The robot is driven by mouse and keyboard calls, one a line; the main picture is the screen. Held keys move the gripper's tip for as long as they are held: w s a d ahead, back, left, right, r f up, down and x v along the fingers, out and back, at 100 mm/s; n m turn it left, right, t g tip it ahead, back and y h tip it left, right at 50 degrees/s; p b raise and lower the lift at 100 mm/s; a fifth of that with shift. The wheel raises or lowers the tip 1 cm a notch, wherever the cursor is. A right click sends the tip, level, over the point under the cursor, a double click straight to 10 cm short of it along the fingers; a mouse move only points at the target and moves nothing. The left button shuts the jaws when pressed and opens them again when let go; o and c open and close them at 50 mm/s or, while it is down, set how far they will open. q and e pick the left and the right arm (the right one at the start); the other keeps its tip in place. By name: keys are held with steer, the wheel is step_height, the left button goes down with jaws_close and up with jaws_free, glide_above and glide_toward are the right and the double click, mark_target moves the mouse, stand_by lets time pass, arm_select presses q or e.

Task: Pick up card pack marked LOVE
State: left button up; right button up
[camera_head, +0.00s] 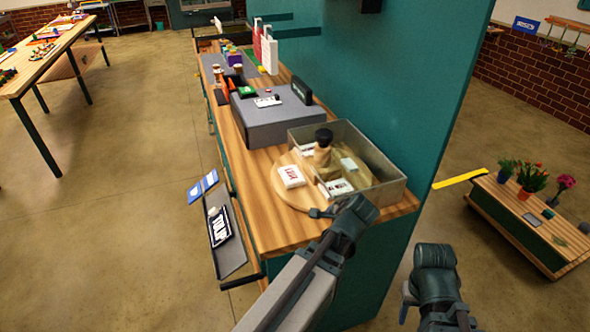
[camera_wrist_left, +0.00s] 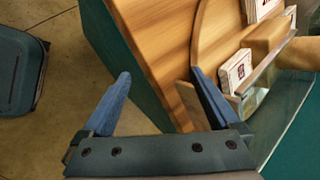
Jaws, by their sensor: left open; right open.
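A white card pack with dark red lettering (camera_head: 291,176) lies on the round wooden board (camera_head: 283,194), outside the clear-walled box; its word is too small to read surely. Another white pack with dark print (camera_head: 341,187) is by the box's near wall, and a pale pack (camera_head: 348,164) is further inside. None can be surely read as LOVE. In the left wrist view two packs show, one near the right finger (camera_wrist_left: 235,71) and one at the top (camera_wrist_left: 258,9). My left gripper (camera_head: 322,212) is open and empty at the board's near edge. My right gripper (camera_head: 407,300) is open, away from the counter.
The clear box (camera_head: 386,195) has upright walls over part of the board and holds a dark-topped wooden figure (camera_head: 322,150). A grey block (camera_head: 262,125) stands behind. A tray with a TULIP card (camera_head: 220,226) juts from the counter's left side. A teal panel (camera_head: 420,90) borders the right.

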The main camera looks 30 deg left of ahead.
arm_select(q)
steer(key=w+a+r+m+t+y+p, duration=0.2)
steer(key=w+a+r+m+t+y, duration=0.45)
steer(key=a+r+m, duration=0.65)
steer(key=m+g+h+b, duration=0.1)
steer(key=g+h+b, duration=0.1)
steer(key=b, duration=0.7)
glide_toward(292, 175)
steer(key=shift+w+a+f+y, duration=0.1)
steer(key=shift+w+f+y, duration=0.15)
steer(key=shift+f, duration=0.5)
steer(key=shift+w+a+f, duration=0.1)
steer(key=shift+w+a, duration=0.65)
steer(key=shift+w+a+f, duration=0.1)
steer(key=shift+a, duration=0.2)
steer(key=shift+d, duration=0.15)
steer(key=b+x, duration=0.2)
steer(key=x, duration=0.3)
